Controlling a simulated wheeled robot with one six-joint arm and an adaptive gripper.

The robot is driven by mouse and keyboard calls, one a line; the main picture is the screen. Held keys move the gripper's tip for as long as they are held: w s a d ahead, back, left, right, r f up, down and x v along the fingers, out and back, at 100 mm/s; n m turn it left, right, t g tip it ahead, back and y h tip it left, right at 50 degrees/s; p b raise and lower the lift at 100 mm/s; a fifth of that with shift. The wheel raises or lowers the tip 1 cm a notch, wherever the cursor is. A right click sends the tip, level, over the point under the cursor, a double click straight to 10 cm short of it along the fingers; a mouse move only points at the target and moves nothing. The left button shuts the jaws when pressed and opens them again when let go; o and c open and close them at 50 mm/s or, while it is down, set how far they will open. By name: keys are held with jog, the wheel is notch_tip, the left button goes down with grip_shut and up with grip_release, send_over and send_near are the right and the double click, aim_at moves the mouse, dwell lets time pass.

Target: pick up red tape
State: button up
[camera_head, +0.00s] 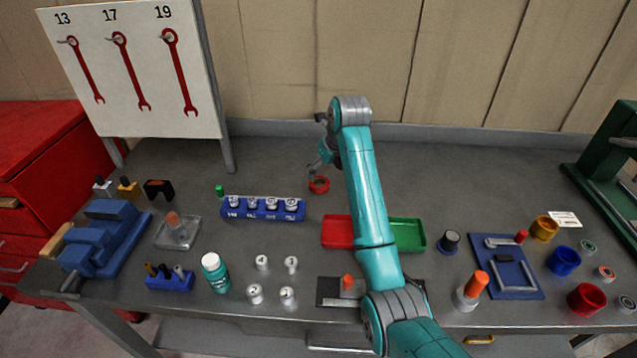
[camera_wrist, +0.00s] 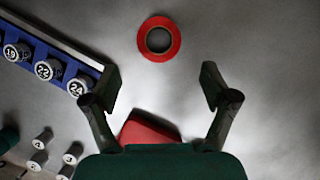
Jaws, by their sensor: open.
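The red tape (camera_head: 319,189) is a ring lying flat on the grey bench, behind the trays and right of the blue socket rail. In the wrist view the red tape (camera_wrist: 159,57) shows whole at top centre, with bare bench through its hole. My gripper (camera_wrist: 160,79) is open and empty. Its fingertips are spread wider than the tape, and the tape shows just past them, apart from both. In the head view my gripper (camera_head: 314,168) is close to the tape, partly hidden by my arm.
The blue socket rail (camera_head: 235,214) holds several numbered sockets; it also shows near the left finger in the wrist view (camera_wrist: 50,42). A red tray (camera_head: 337,232) and a green tray (camera_head: 409,235) lie in front of the tape. Bench behind the tape is clear.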

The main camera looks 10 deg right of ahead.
aim_at(321, 181)
jog(key=shift+x, duration=3.55)
jog(key=shift+a, duration=0.1)
jog(key=c, duration=1.2)
jog(key=shift+w+r, duration=0.1)
jog(key=shift+r, duration=0.05)
notch_tip(321, 181, up, 10)
jog(key=shift+f, duration=0.1)
